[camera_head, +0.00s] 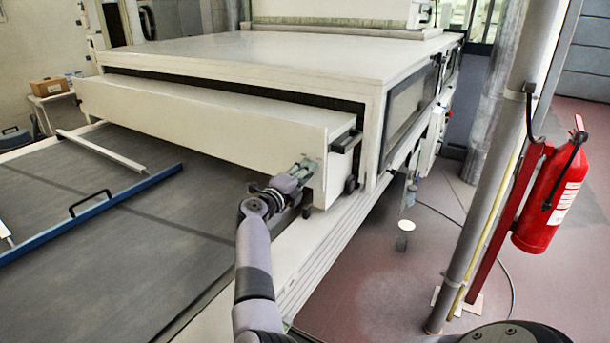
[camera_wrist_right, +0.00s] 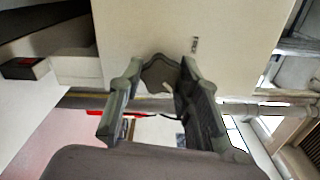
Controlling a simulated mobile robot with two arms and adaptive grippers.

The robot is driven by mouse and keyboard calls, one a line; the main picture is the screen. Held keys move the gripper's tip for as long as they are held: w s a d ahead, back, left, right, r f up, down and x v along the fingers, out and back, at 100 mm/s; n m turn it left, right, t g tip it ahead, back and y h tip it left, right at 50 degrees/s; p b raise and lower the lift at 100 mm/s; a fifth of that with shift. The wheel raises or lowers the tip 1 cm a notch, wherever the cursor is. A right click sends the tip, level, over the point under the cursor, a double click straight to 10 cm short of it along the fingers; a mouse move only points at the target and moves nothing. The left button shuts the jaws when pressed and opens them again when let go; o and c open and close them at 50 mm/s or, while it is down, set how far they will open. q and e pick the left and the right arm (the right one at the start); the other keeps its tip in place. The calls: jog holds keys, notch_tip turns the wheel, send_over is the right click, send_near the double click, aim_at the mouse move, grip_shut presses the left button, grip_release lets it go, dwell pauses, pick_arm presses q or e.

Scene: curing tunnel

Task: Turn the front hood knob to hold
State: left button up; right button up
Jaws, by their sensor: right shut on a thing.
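The front hood (camera_head: 215,120) is a long cream-white box across the mouth of the large cream machine. My right gripper (camera_head: 303,168) is at the right end of its front face. In the right wrist view a dark grey rounded knob (camera_wrist_right: 159,70) sits on the pale panel (camera_wrist_right: 135,28), between the two fingertips of my right gripper (camera_wrist_right: 161,68). The gripper is shut on the knob. The fingers partly cover its sides, and its pointer or setting cannot be read. In the head view the gripper hides the knob. My left gripper is not in view.
A dark bed (camera_head: 90,200) with a blue bar (camera_head: 95,213) and a white bar (camera_head: 100,150) lies left of my arm. A red fire extinguisher (camera_head: 550,195) hangs beside a grey pole (camera_head: 490,170) at right. The floor (camera_head: 380,280) between the machine and pole is mostly clear.

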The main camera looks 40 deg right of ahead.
jog(key=shift+f, duration=0.25)
jog(key=o, duration=1.2)
jog(key=shift+r, duration=0.15)
jog(key=shift+c, duration=0.2)
